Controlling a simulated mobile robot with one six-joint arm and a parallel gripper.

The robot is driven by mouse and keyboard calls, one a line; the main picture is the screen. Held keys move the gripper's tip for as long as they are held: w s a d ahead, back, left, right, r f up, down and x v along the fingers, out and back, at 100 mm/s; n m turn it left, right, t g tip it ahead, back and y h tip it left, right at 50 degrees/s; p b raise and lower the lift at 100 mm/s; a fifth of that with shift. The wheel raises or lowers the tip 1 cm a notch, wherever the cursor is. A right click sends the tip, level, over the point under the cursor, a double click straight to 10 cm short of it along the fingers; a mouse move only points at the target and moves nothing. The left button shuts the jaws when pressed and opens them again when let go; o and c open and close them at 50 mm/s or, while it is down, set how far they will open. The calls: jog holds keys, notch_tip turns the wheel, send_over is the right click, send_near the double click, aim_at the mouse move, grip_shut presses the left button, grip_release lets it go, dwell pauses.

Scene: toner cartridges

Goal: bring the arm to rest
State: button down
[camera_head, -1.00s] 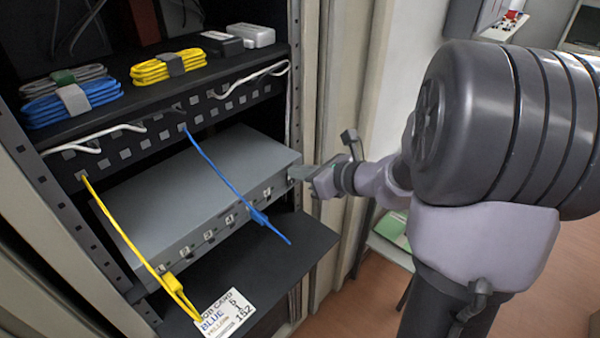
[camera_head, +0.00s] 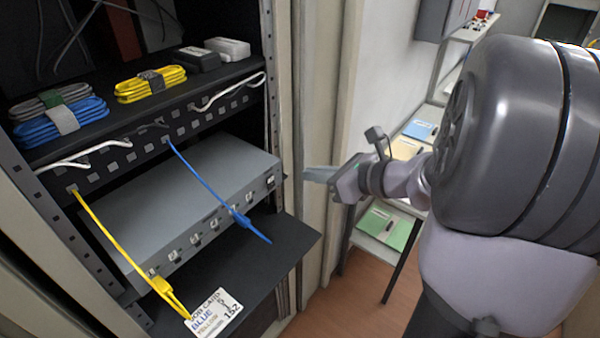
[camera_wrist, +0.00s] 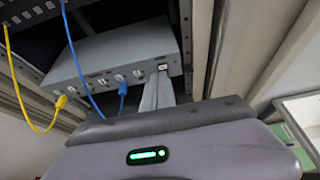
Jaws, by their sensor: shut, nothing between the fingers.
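My gripper (camera_head: 318,175) is shut and empty, held in the air to the right of the grey switch box and in front of the rack's right post. In the wrist view its fingers (camera_wrist: 157,95) lie together, pointing towards the box's right end. The grey switch box (camera_head: 185,195) sits in the rack with a row of ports on its front.
The black shelf (camera_head: 285,245) juts out below the box. Coiled blue (camera_head: 60,122) and yellow cables (camera_head: 150,84) lie on the upper shelf. A side rack with folders (camera_head: 385,228) stands behind my arm. Floor (camera_head: 345,305) shows between them.

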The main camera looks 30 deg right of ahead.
jog(key=shift+s+d+r, duration=0.2)
jog(key=shift+s+r, duration=0.2)
jog(key=shift+s, duration=0.2)
jog(key=s+a+f+n+g+b, duration=0.2)
jog(key=s+a+n, duration=0.1)
jog(key=a+n, duration=0.25)
jog(key=s+a+f+n+g+y+b, duration=0.1)
jog(key=s+a+n+g, duration=0.1)
jog(key=a+n, duration=0.35)
jog(key=s+a+f+n+g+b, duration=0.2)
jog(key=s+a+n, duration=0.15)
jog(key=a, duration=0.45)
jog(key=s+a+f+n+h+b, duration=0.2)
jog(key=s+n, duration=0.5)
jog(key=n, duration=0.6)
jog(key=shift+s+a+h+b, duration=0.25)
jog(key=shift+h+b, duration=0.15)
jog(key=shift+h, duration=0.3)
